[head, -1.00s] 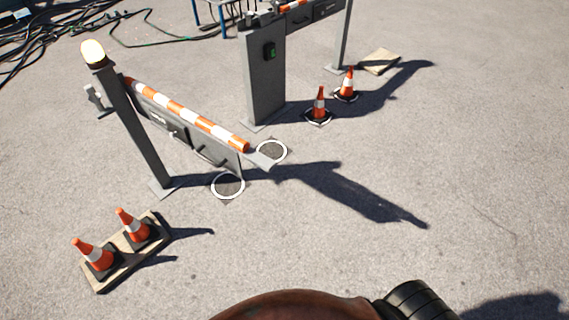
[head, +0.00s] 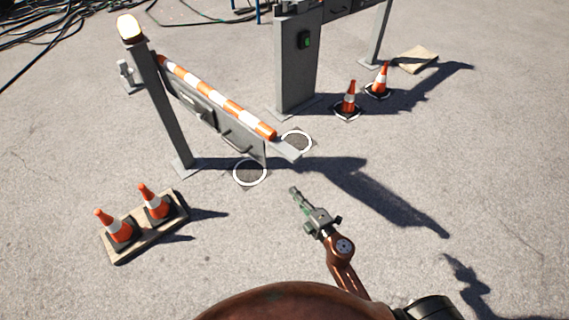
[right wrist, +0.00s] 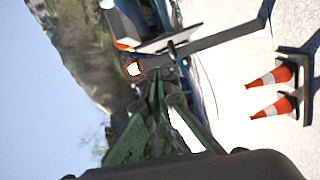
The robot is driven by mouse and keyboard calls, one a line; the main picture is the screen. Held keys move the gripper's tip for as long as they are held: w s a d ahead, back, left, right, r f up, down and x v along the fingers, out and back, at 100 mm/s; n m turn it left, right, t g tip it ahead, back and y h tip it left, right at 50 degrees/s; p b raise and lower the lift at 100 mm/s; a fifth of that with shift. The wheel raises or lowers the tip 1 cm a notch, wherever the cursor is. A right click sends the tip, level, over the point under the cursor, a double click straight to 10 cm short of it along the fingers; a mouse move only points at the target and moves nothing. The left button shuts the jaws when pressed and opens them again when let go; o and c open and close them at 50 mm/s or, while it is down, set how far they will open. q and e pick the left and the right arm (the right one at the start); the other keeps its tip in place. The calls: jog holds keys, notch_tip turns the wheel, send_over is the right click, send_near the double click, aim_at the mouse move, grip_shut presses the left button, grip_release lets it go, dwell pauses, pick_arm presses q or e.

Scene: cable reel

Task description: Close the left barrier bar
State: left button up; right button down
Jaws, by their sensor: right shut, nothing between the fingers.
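The left barrier bar (head: 216,95) is an orange-and-white striped bar on top of a grey panel with a handle (head: 238,146). It hangs from a grey post (head: 166,110) with a lit lamp on top. The bar slants from the post toward the lower right, at an angle to the grey cabinet post, with a gap between them. My right gripper (head: 294,191) is shut and empty, below and right of the bar's free end, apart from it. In the right wrist view the lamp post (right wrist: 150,65) shows sideways beyond the dark green fingers. My left gripper is out of view.
Two cones on a wooden board (head: 146,232) stand at left. The grey cabinet post (head: 297,65) carries a second barrier behind. Two more cones (head: 349,98) stand right of it. White ground rings (head: 250,184) lie near the bar's end.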

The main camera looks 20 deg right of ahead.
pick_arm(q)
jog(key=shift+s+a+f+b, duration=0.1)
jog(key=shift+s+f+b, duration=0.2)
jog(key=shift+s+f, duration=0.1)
pick_arm(e)
jog(key=w+r+n, duration=0.1)
jog(key=w+r, duration=0.2)
jog(key=w, duration=0.8)
jog(key=shift+w+r, duration=0.25)
jog(key=shift+r, duration=0.1)
